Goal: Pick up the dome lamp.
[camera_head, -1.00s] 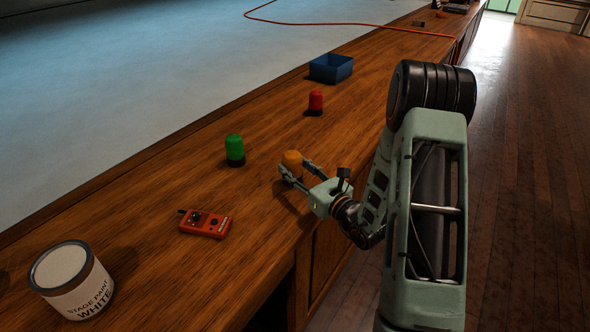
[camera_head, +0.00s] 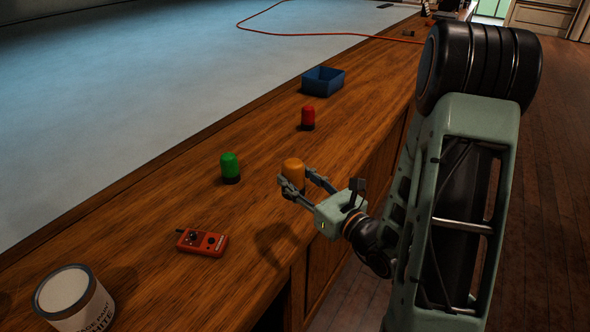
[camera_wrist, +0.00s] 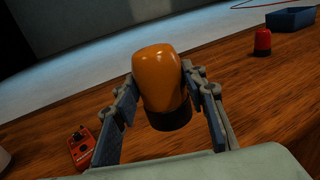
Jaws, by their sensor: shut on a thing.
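An orange dome lamp (camera_head: 293,170) with a dark base is between the fingers of my gripper (camera_head: 306,184), near the desk's front edge. In the wrist view the orange lamp (camera_wrist: 159,82) stands slightly tilted between the two fingers of my gripper (camera_wrist: 165,112), which are shut on it. A shadow lies on the desk below and left of it, so it seems lifted off the wood. A green dome lamp (camera_head: 230,167) stands to its left. A red dome lamp (camera_head: 308,117) stands behind it and also shows in the wrist view (camera_wrist: 262,41).
A blue box (camera_head: 323,81) stands behind the red lamp. An orange-red handheld device (camera_head: 202,242) and a white paint can (camera_head: 75,300) are at the front left. An orange cable (camera_head: 330,36) runs at the back. The wood between these things is clear.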

